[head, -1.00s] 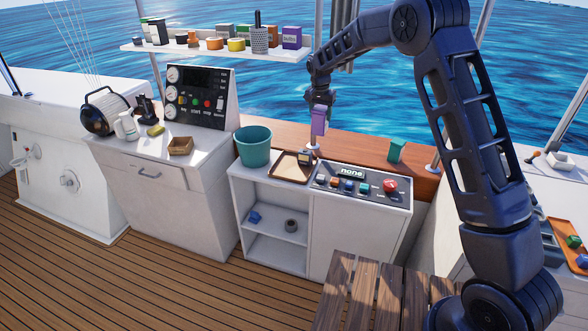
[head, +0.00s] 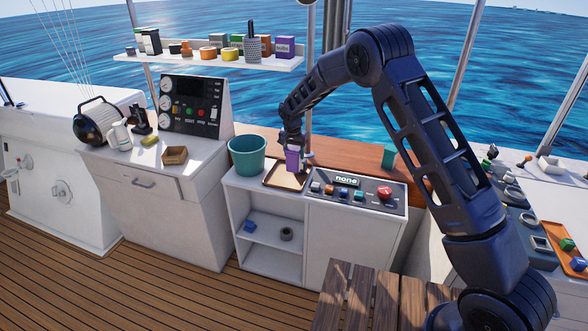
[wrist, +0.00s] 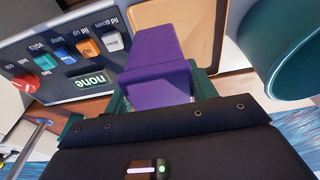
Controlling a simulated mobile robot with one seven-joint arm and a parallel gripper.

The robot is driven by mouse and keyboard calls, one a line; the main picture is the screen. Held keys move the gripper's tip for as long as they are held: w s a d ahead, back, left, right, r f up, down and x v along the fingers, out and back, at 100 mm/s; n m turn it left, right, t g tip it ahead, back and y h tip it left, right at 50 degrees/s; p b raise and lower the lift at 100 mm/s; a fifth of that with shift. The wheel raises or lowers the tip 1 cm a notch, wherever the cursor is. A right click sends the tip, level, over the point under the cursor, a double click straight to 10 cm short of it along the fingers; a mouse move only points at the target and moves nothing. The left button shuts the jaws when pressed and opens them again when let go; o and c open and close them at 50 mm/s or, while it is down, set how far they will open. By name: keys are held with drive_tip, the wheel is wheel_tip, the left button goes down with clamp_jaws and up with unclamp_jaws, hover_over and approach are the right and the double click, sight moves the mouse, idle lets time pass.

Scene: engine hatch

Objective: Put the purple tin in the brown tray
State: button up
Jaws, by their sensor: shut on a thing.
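The purple tin (head: 293,160) is upright in my gripper (head: 292,147), which is shut on it. In the head view the tin overlaps the brown tray (head: 272,182); I cannot tell whether its lower end touches the tray. In the wrist view the tin (wrist: 155,75) sticks out from between the green fingers, with its far end beside the inner edge of the tray (wrist: 205,45). The gripper and tin hide part of the tray in both views.
A teal bucket (head: 247,156) stands just left of the tray. A button panel (head: 352,192) reading "none" lies to its right. A shelf (head: 205,62) with several tins and boxes hangs above. A green cup (head: 389,157) stands on the ledge at right.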

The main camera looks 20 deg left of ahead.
sight(294, 168)
drive_tip(key=shift+f, duration=4)
drive_tip(key=shift+f, duration=0.1)
drive_tip(key=o, duration=1.2)
